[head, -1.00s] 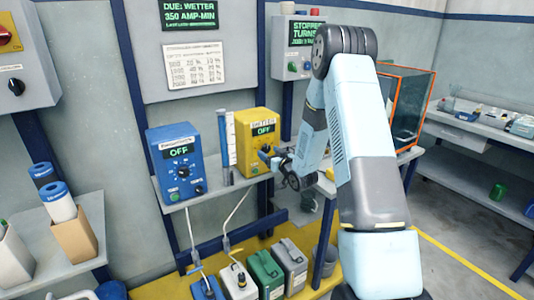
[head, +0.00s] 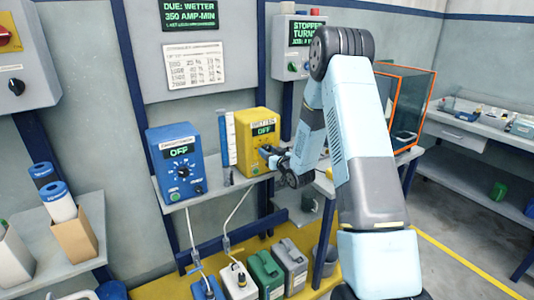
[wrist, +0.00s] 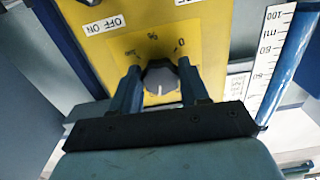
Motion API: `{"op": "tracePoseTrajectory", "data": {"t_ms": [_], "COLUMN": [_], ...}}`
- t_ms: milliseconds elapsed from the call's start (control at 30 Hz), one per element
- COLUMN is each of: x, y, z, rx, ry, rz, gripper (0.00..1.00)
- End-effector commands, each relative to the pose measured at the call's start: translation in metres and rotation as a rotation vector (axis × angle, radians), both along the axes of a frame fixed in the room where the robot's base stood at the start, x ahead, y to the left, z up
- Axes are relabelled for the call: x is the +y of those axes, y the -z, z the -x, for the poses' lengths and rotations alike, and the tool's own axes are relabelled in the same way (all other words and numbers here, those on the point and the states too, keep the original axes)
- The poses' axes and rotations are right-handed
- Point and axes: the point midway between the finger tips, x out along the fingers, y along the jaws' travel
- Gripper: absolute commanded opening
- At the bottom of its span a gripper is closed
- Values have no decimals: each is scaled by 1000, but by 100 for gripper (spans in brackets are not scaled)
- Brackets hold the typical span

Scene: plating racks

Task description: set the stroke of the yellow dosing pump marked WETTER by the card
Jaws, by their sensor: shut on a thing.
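The yellow dosing pump (head: 259,138) stands on the shelf, its display reading OFF. The wrist view shows its yellow front (wrist: 205,45) with a % scale and an OFF ON label. My gripper (wrist: 162,80) is shut on the grey stroke knob (wrist: 160,78) in the wrist view, one finger on each side. A pale line on the knob points toward the bottom of that picture. In the head view my gripper (head: 268,155) is at the pump's lower front and hides the knob. The white card (head: 194,65) hangs on the wall panel; its rows are too small to read surely.
A blue pump (head: 176,160), also reading OFF, stands left of the yellow one on the shelf (head: 210,195). A graduated cylinder (head: 227,140) stands between them. Several canisters (head: 265,275) stand below. A green-text screen (head: 190,14) reads DUE: WETTER 350 AMP-MIN.

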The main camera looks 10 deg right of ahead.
Motion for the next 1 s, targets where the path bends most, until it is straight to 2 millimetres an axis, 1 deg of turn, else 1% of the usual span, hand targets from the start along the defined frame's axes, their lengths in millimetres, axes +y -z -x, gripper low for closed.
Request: {"op": "tracePoseTrajectory", "data": {"t_ms": [33, 67, 100, 200, 467, 667, 1000], "x": [0, 0, 10, 2, 1, 1, 1], "y": [0, 0, 0, 0, 0, 0, 0], "z": [0, 0, 0, 0, 0, 0, 0], "rx": [0, 0, 0, -1, -21, -62, -159], "ry": [0, 0, -4, -1, -3, -4, -4], "rz": [0, 0, -1, 2, 64, 190, 492], "gripper": [20, 17, 14, 14, 14, 14, 14]}}
